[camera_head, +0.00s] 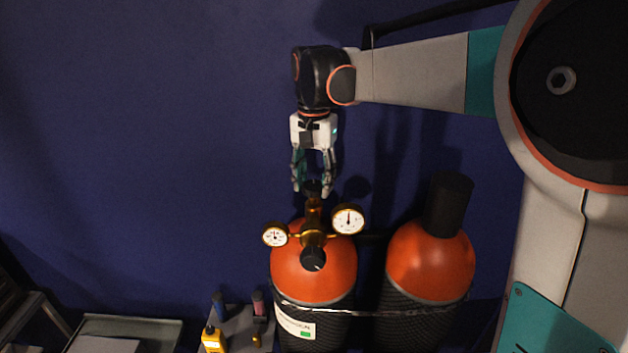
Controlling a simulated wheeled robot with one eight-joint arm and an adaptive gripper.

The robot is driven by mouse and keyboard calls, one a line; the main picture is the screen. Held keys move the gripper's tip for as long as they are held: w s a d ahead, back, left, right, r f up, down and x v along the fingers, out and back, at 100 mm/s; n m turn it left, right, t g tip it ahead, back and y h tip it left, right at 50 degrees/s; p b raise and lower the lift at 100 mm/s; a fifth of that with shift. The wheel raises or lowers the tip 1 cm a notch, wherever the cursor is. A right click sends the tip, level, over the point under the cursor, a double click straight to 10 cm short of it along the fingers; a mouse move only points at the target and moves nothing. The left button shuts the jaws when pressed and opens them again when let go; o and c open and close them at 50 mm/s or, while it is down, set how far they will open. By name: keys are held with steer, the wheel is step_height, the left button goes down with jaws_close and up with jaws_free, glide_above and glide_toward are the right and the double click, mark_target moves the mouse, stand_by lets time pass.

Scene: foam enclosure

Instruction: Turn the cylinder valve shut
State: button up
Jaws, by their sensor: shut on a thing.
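The left cylinder (290,270) has an orange shoulder, a dark textured body and a white label. A brass regulator with two round gauges sits on its top, the left gauge (275,235) lower than the right gauge (348,219). A dark valve knob (314,187) tops the brass stem. My gripper (313,192) reaches straight down from above, and its fingers are shut on this knob, one at each side. The fingers partly hide the knob, and its turn position cannot be told. A second black knob (313,259) is on the regulator's front.
A second orange cylinder (430,262) with a black cap stands to the right, behind a shared strap. A small shelf (238,325) with a yellow device and small items is at lower left, beside a tray (130,328). The blue wall behind is bare.

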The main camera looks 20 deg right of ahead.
mark_target(314, 185)
steer(key=shift+m, duration=0.6)
steer(key=o, duration=1.1)
steer(key=shift+c, duration=0.2)
steer(key=shift+r, duration=0.1)
step_height(314, 185, up, 12)
